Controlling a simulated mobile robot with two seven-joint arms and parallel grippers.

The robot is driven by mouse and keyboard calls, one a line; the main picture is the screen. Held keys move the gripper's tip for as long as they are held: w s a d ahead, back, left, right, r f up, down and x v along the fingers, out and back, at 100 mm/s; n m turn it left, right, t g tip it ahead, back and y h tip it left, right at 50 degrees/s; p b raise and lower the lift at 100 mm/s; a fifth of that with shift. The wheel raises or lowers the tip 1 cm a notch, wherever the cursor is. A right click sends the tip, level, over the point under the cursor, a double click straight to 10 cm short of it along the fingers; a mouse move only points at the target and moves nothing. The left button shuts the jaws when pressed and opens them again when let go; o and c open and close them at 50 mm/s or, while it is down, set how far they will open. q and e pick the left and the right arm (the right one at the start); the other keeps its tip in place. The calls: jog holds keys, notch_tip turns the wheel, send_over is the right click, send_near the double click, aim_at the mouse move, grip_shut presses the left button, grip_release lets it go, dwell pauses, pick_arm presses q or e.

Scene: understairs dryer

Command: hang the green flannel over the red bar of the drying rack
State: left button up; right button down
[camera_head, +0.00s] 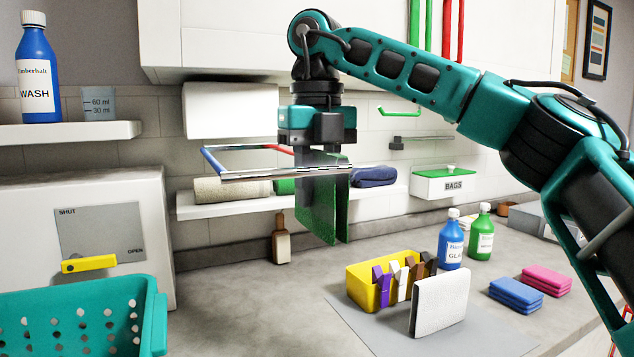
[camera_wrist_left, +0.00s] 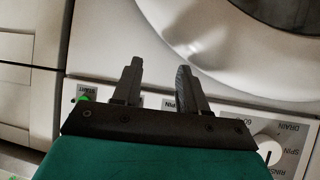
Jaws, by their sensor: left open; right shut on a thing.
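The green flannel (camera_head: 327,222) hangs folded, edge-on, from my right gripper (camera_head: 316,190), which points down and is shut on it. The drying rack (camera_head: 232,174) juts from the wall, with a blue bar (camera_head: 212,161) at its left side and a chrome bar at its front. Its red bar (camera_head: 280,149) shows at the back, left of the right gripper; the rest is hidden behind the gripper. The flannel overlaps the rack in the picture; I cannot tell whether it touches any bar. My left gripper (camera_wrist_left: 158,85) is open and empty in the left wrist view.
A shelf (camera_head: 230,207) with rolled towels lies behind the rack. Below, the counter holds a yellow peg box (camera_head: 362,290), bottles and sponges. A teal basket (camera_head: 80,315) stands front left. In the left wrist view, a machine's control panel (camera_wrist_left: 235,127) is close to my left fingers.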

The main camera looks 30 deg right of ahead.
jog(key=c, duration=0.8)
grip_release()
notch_tip(320, 180, up, 11)
jog(key=p, duration=0.6)
jog(key=shift+r, duration=0.2)
jog(key=shift+r+p, duration=0.55)
jog(key=shift+r, duration=0.2)
pick_arm(q)
jog(key=shift+y, duration=0.4)
jog(key=r, duration=0.1)
jog(key=a+r, duration=0.1)
jog(key=r, duration=0.1)
jog(key=s+r, duration=0.1)
jog(key=shift+a+r, duration=0.2)
jog(key=shift+r, duration=0.2)
pick_arm(e)
jog(key=shift+f, duration=0.1)
